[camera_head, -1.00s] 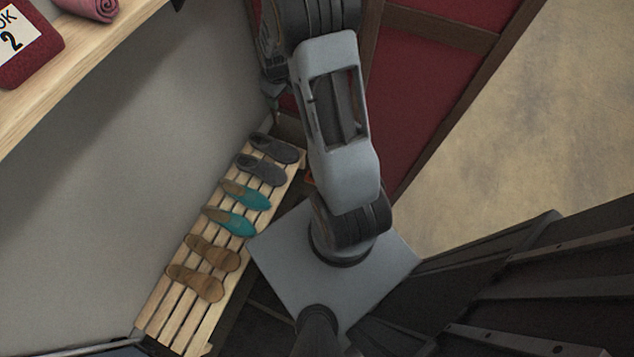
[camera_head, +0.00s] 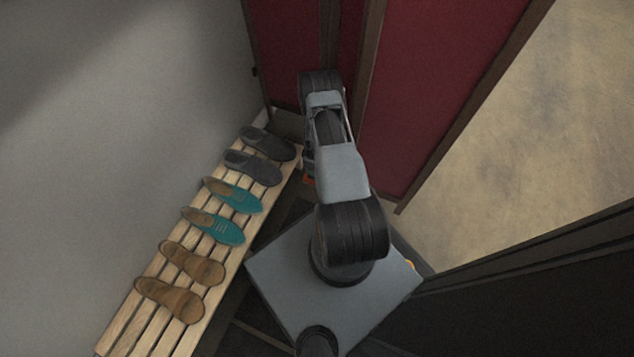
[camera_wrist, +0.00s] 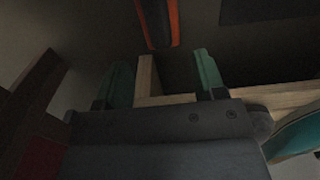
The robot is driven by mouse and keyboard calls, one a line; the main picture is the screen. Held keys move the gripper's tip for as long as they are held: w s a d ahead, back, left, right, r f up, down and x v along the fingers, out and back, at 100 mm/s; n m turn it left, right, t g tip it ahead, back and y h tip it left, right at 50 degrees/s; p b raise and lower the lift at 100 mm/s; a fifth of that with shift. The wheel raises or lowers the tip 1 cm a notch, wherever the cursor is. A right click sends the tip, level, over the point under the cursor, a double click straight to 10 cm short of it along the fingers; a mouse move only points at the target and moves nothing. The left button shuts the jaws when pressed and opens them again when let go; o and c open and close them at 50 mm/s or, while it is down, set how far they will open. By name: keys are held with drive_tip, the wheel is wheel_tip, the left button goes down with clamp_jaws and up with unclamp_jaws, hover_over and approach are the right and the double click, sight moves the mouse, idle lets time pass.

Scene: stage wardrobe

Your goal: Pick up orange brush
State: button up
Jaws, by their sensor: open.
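In the wrist view, a dark brush with orange edges (camera_wrist: 158,22) shows at the top, partly cut off by the frame. My gripper (camera_wrist: 164,78) is open, with its two green fingers apart and nothing between them that it holds. The brush is beyond the fingertips, roughly in line with the gap, and apart from them. In the head view, a small orange-red patch (camera_head: 309,181) shows beside my arm near the bench end; I cannot tell whether it is the brush. My gripper is hidden behind my arm there.
A slatted wooden bench (camera_head: 122,322) holds pairs of brown, teal and grey shoes along the wall. Its wood (camera_wrist: 150,82) shows close to my fingers, with a teal shoe (camera_wrist: 296,136) at right. Red panels with dark frames (camera_head: 420,90) stand behind my arm. Open floor (camera_head: 560,130) lies right.

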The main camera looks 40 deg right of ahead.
wheel_tip(320, 180, down, 9)
drive_tip(key=b, duration=0.4)
drive_tip(key=shift+d+b, duration=0.1)
drive_tip(key=shift+b, duration=0.25)
drive_tip(key=shift+c, duration=0.3)
drive_tip(key=c, duration=1.1)
